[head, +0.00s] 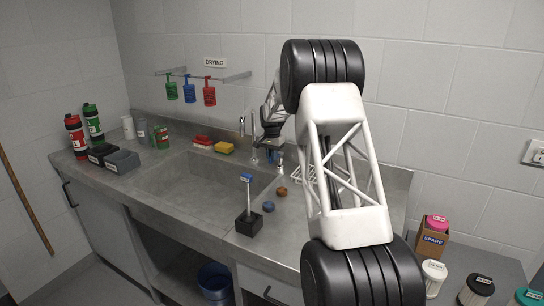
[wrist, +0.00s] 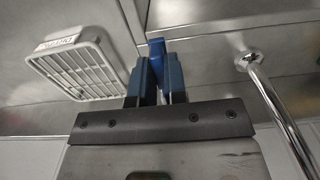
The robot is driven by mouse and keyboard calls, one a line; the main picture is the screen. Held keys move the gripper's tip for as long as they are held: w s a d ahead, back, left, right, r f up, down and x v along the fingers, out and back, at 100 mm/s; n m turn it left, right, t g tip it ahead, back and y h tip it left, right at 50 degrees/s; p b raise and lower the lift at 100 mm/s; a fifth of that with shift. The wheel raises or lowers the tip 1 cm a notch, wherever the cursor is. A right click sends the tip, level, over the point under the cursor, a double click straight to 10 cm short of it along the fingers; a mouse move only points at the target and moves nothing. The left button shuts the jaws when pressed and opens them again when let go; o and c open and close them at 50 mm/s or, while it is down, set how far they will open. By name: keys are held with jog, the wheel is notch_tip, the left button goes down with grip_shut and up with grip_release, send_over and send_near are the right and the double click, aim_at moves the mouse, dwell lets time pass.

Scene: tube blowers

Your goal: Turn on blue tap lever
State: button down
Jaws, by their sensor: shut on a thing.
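The blue tap lever (wrist: 156,50) shows in the wrist view between the two dark blue fingers of my gripper (wrist: 156,84). My gripper is shut on it, with one finger on each side. In the head view the lever (head: 280,160) is a small blue patch at the back edge of the sink, beside the tips of my gripper (head: 271,157). My arm hides part of that area. The chrome tap spout (head: 243,124) stands to the left of my gripper, and a chrome pipe (wrist: 275,98) shows at the right of the wrist view. How far the lever is turned, I cannot tell.
A white slatted rack (wrist: 82,66) is left of my fingers in the wrist view. The sink basin (head: 193,181) looks empty. A labelled stand (head: 249,222) and two small caps are in front.

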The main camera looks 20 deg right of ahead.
jog(key=shift+w+a+r+m, duration=0.1)
jog(key=shift+w+a+m, duration=0.35)
jog(key=shift+m, duration=0.4)
jog(key=shift+w+a+m, duration=0.2)
jog(key=shift+w+m, duration=0.35)
jog(key=shift+m, duration=0.3)
jog(key=c, duration=1.2)
grip_release()
jog(key=shift+o, duration=0.2)
jog(key=shift+s, duration=0.15)
